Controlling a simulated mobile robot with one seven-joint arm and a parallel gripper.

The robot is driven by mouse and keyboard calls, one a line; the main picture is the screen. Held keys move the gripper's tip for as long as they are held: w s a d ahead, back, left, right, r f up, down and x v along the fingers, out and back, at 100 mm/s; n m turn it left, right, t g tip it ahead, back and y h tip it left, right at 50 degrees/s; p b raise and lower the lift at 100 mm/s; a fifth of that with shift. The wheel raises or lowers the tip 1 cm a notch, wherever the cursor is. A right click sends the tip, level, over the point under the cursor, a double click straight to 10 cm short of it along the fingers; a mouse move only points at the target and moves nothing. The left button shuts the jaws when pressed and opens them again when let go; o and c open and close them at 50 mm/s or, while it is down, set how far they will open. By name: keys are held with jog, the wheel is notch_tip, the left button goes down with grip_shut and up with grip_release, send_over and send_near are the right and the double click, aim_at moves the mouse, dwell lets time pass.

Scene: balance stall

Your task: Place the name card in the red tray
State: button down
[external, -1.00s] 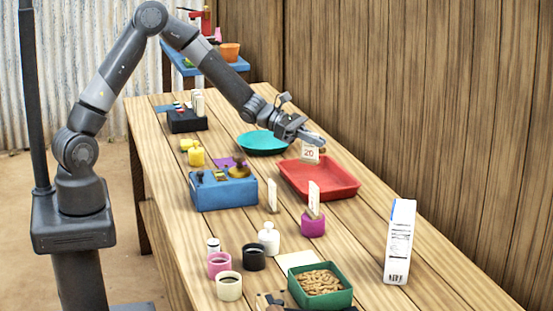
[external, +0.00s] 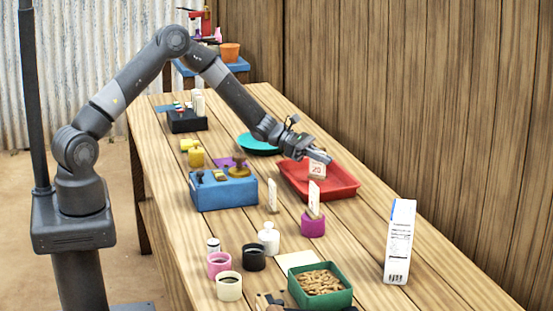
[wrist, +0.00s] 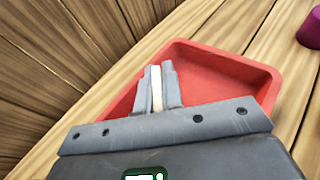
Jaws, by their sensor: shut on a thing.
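The name card (external: 317,171) is a small cream card with "20" on it, held upright below my gripper (external: 318,157) in the external view. In the wrist view my gripper (wrist: 157,88) is shut on the card (wrist: 157,97), whose pale edge shows between the fingers. The red tray (external: 345,190) lies on the table under the gripper, and its floor (wrist: 215,80) fills the middle of the wrist view. The card is over the tray; I cannot tell whether its lower edge touches the tray floor.
A magenta holder with a card (external: 313,224) stands just in front of the tray. A blue box (external: 225,193) is to its left, and a teal dish (external: 258,143) is behind. A white carton (external: 399,240) stands at the right. The wooden wall runs along the table's far right side.

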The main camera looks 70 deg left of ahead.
jog(key=shift+f, duration=0.8)
jog(key=shift+f, duration=0.1)
jog(key=c, duration=1.6)
grip_release()
jog(key=shift+o, duration=0.2)
